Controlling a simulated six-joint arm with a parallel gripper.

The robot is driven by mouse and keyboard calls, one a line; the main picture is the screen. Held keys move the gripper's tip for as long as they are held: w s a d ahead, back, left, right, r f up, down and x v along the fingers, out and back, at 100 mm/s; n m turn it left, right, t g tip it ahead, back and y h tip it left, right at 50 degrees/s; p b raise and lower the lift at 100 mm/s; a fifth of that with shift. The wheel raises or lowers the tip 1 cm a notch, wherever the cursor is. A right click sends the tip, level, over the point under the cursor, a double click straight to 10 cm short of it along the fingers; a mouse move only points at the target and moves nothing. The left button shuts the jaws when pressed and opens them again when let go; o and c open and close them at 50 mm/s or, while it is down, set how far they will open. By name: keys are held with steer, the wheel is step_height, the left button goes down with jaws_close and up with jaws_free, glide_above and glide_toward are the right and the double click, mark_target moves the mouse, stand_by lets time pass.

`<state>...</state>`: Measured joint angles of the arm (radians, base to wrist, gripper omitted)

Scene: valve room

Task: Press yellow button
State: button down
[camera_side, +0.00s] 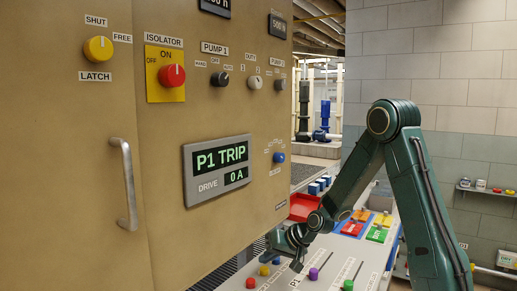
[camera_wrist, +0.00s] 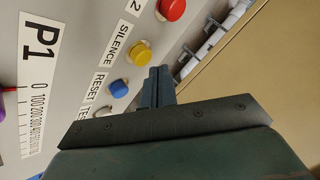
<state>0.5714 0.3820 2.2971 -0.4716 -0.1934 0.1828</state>
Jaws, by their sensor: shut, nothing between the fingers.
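The yellow button (camera_wrist: 138,55) sits on the pale desk panel by the word SILENCE, between a red button (camera_wrist: 172,9) and a blue button (camera_wrist: 119,89). In the side view the yellow button (camera_side: 264,271) is small, near the bottom edge. My gripper (camera_wrist: 160,72) is shut and empty. In the wrist view its fingertips show just right of and below the yellow button, beside it in the picture. In the side view my gripper (camera_side: 267,256) is low over the button row, close to the blue button (camera_side: 276,261). I cannot tell the exact gap to the panel.
A tan cabinet (camera_side: 160,235) with a yellow knob (camera_side: 98,49), a red isolator knob (camera_side: 172,76) and a P1 TRIP display (camera_side: 217,166) stands close on the left. Purple (camera_side: 313,273) and green (camera_side: 348,285) sliders and a red tray (camera_side: 304,207) are on the desk.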

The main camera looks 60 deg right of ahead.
mark_target(268, 273)
steer(key=shift+f, duration=0.9)
stand_by(1.4)
steer(key=shift+r, duration=0.1)
stand_by(0.4)
steer(key=shift+r, duration=0.8)
steer(key=shift+r, duration=0.15)
steer(key=shift+r, duration=2.35)
steer(key=shift+a, duration=0.1)
